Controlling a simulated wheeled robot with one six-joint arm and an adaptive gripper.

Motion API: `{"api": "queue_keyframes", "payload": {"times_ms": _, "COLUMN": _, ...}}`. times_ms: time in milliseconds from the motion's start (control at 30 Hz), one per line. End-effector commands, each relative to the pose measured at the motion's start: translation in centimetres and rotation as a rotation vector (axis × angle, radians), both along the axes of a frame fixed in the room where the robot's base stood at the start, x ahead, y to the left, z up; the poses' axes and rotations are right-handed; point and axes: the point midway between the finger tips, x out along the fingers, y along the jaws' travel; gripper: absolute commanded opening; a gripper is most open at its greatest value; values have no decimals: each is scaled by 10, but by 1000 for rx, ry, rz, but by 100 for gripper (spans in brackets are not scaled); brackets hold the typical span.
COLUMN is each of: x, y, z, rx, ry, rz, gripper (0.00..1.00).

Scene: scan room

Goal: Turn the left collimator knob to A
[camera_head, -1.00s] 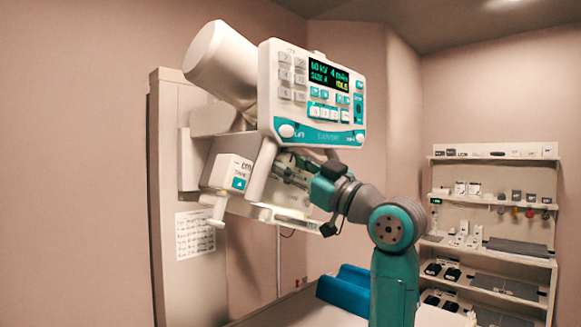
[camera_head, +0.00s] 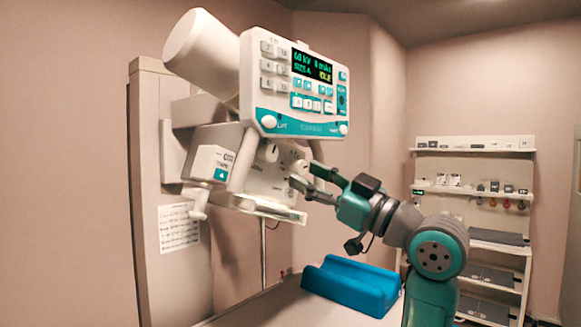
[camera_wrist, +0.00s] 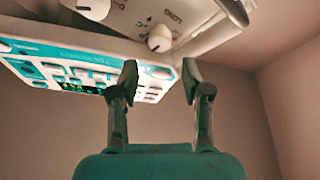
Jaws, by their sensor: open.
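The collimator housing (camera_head: 267,180) hangs under the control panel. In the head view its left knob (camera_head: 268,150) is white and partly covered by the panel's lower edge; the other knob (camera_head: 298,167) sits to its right, close behind my fingertips. My gripper (camera_head: 305,174) is open and empty, pointing left toward the housing. In the wrist view, two white round knobs show at the top, one at the upper left (camera_wrist: 94,8) and one near the middle (camera_wrist: 160,38), beyond my open fingers (camera_wrist: 159,70). Both stand apart from the fingers. The knobs' settings are too small to read.
The control panel (camera_head: 300,85), with a lit display, overhangs the knobs. A handled box (camera_head: 208,163) is at its left. A blue cushion (camera_head: 352,285) lies on the table below. Shelves (camera_head: 475,190) stand far right.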

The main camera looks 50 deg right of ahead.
Motion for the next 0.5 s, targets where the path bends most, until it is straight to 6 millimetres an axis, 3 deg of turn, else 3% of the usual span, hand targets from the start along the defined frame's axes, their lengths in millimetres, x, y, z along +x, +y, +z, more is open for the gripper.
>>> {"api": "queue_keyframes", "payload": {"times_ms": 200, "x": -21, "y": -3, "z": -9, "rx": 0, "ry": 0, "rz": 0, "gripper": 48}}
{"api": "queue_keyframes", "payload": {"times_ms": 500, "x": -24, "y": -3, "z": -10, "rx": 0, "ry": 0, "rz": 1, "gripper": 48}}
